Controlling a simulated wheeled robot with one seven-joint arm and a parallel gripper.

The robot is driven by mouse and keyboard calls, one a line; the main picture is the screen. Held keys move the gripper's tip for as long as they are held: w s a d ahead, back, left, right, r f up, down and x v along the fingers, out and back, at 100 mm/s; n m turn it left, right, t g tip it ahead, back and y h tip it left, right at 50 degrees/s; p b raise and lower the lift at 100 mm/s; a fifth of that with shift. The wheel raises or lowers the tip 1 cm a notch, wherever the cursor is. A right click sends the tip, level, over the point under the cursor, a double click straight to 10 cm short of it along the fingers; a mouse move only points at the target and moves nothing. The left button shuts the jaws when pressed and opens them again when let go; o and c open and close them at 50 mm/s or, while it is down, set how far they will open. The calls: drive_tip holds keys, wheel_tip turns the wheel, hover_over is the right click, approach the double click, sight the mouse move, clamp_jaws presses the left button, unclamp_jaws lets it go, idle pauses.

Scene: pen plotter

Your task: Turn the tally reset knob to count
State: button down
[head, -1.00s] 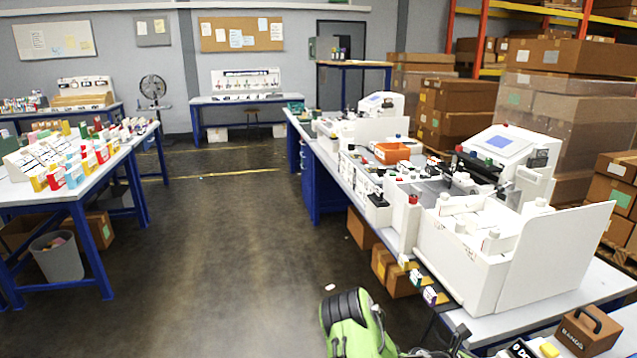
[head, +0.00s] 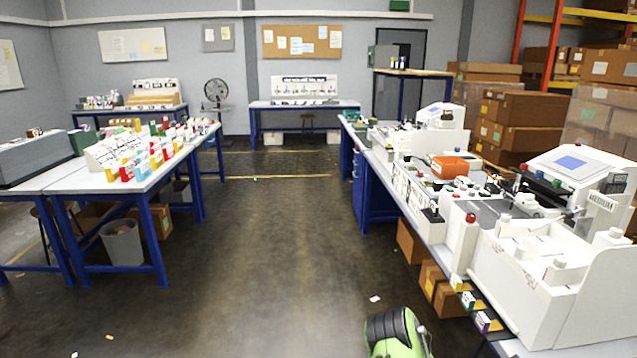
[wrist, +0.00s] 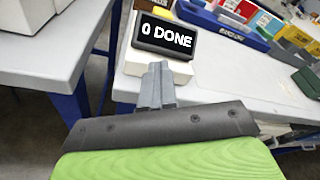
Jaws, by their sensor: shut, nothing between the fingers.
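A small black display reading "0 DONE" (wrist: 165,36) stands on a white base on the bench in the wrist view. My gripper (wrist: 157,72) points toward it from below in the picture, its grey fingers shut and empty. Whether the fingertips touch the base cannot be told. I cannot make out the tally reset knob in either view. In the head view, a white plotter machine (head: 540,285) stands on the right bench, with a red-topped post (head: 464,245) at its near left corner. My gripper's fingers are not visible in the head view.
In the wrist view, coloured boxes (wrist: 235,22) and a dark green block (wrist: 307,82) lie right of the display. In the head view, the left table (head: 158,180) holds many small cartons. A grey bin (head: 122,243) stands beneath it.

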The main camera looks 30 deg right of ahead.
drive_tip(key=shift+w+f, duration=0.2)
drive_tip(key=shift+f, duration=0.05)
drive_tip(key=f+p+v, duration=0.1)
drive_tip(key=p+v, duration=0.1)
drive_tip(key=v, duration=0.3)
drive_tip(key=shift+a+r, duration=0.45)
drive_tip(key=shift+a, duration=0.1)
drive_tip(key=shift+w, duration=0.1)
